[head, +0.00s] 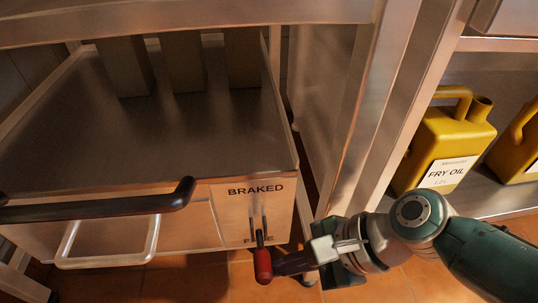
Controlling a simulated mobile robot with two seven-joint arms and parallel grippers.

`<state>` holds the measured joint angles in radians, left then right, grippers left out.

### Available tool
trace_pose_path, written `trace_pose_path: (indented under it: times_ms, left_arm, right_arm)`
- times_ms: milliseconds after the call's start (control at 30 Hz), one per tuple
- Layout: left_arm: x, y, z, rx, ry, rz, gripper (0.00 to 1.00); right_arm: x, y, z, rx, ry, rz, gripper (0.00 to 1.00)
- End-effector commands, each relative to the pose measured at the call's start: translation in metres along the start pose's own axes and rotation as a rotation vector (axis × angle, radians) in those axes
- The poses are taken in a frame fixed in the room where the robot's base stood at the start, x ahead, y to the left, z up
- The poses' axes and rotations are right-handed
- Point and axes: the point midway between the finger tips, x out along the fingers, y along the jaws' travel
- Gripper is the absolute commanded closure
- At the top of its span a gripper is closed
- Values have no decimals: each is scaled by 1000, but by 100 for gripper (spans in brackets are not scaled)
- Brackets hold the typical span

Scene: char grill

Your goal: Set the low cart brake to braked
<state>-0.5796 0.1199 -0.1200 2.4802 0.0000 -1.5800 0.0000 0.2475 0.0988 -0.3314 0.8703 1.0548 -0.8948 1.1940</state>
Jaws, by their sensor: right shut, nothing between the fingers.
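The low cart (207,128) stands at the left under a metal table. Its front right panel (232,210) reads BRAKED at the top, with a partly covered word, apparently FREE, at the bottom. The brake lever (263,265) has a red grip and sticks out of a vertical slot, low down by the lower word. My right gripper (284,264) is shut and empty, its dark fingertips close to the right side of the red grip. I cannot tell whether they touch it. My left gripper is not in view.
A black bar handle (110,206) and a pale loop handle (105,261) project from the cart's front, left of the lever. A metal table leg (365,115) rises close behind my right gripper. Yellow fry oil jugs (440,148) stand on a shelf at the right.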

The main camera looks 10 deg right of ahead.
Motion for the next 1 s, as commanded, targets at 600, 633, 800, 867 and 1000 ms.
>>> trace_pose_path:
  times_ms: [600,633,800,867,1000]
  left_arm:
    - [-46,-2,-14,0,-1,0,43]
    - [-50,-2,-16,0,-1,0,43]
    - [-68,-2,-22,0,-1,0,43]
    - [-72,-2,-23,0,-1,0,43]
    - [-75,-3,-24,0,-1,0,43]
  right_arm:
    - [-55,-2,5,2,2,-1,100]
    - [-61,-1,4,1,2,0,100]
    - [-88,0,2,1,2,0,100]
    - [-94,0,1,1,2,0,100]
    - [-101,1,-1,0,2,1,100]
